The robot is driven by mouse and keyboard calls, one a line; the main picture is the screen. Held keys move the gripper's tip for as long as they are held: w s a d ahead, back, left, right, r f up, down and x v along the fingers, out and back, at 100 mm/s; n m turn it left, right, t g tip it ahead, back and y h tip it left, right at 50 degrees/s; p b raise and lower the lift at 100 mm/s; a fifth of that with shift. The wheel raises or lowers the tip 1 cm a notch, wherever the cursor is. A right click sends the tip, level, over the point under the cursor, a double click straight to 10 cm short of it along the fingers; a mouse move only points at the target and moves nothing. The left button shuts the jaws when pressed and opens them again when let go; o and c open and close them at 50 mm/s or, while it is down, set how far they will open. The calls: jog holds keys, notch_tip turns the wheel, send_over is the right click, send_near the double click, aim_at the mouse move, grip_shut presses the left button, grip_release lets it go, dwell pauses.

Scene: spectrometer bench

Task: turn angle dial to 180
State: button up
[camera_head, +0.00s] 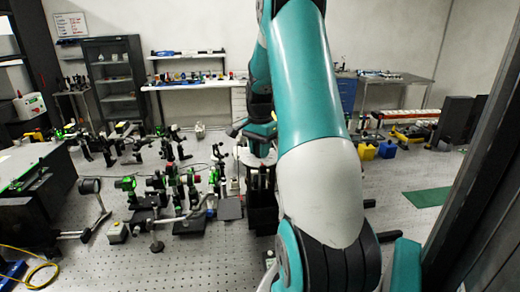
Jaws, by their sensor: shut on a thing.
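My arm rises through the right middle of the view, and its wrist comes down behind the upper link. My gripper (258,150) is small and dark at the wrist's lower end, shut at a pale round disc (246,158) that looks like the angle dial. The disc sits on top of a dark upright block (262,200) on the optical bench (205,262). The gripper and my arm hide much of the dial. The fingertips and any scale marks are too small to read, so I cannot tell the dial's angle.
Several optical mounts with green and black parts (128,185) crowd the bench left of the dial. A large dark box (40,185) stands at the left edge. Yellow and blue blocks (387,150) and a green mat (427,197) lie right of my arm. Bare bench shows in front.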

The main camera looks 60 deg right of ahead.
jog(key=shift+w+r, duration=0.15)
jog(key=o, duration=0.8)
jog(key=shift+a, duration=0.1)
jog(key=shift+o, duration=0.6)
notch_tip(320, 180, up, 17)
jog(key=b, duration=0.3)
jog(key=shift+r+b, duration=0.15)
jog(key=shift+b, duration=0.15)
